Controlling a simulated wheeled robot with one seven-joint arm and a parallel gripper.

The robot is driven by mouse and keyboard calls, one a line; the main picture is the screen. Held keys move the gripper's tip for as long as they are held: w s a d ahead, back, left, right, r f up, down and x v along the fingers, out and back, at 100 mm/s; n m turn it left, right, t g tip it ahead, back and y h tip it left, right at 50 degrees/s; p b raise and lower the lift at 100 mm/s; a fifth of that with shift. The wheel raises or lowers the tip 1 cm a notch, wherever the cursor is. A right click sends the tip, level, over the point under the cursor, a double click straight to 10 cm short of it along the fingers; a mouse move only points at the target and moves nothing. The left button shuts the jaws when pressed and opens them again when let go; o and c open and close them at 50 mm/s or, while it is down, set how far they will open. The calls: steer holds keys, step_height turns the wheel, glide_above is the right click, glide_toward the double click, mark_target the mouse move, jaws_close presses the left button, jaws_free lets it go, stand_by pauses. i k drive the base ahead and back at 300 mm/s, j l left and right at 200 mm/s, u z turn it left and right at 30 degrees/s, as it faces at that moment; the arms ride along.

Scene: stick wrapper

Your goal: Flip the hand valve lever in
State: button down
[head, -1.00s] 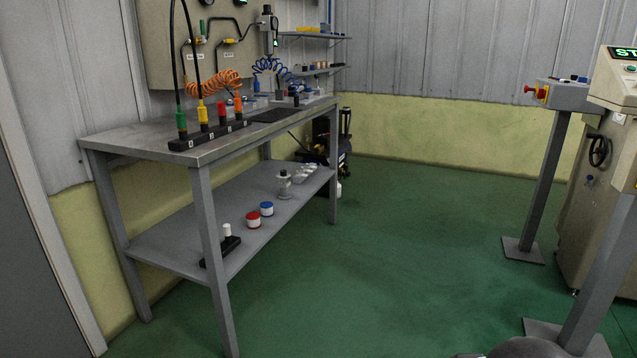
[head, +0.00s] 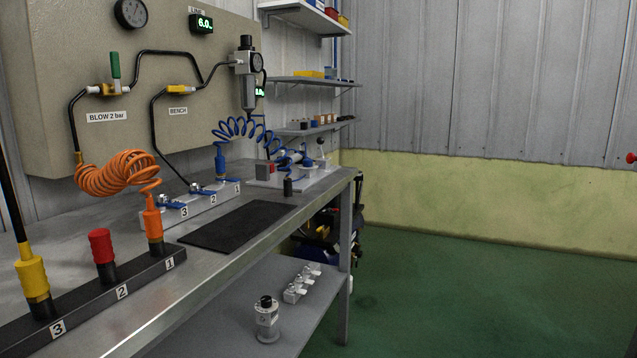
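Several valves with levers show in the head view. On the wall panel, a green lever (head: 114,66) stands upright above the label BLOW 2 bar, and a yellow lever (head: 181,89) lies level above the label BENCH. On the bench, several small valves with blue levers (head: 170,205) sit on a plate numbered 1 to 3. I cannot tell which one is the hand valve. My gripper is not in view.
The metal bench (head: 215,262) runs along the left wall, with a black mat (head: 238,225) on top. A black block (head: 105,292) with coloured connectors is in front. Green floor (head: 460,300) at right is clear.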

mark_target(320, 141)
steer(key=i, duration=0.85)
steer(key=i+j+z, duration=0.15)
steer(key=i, duration=0.7)
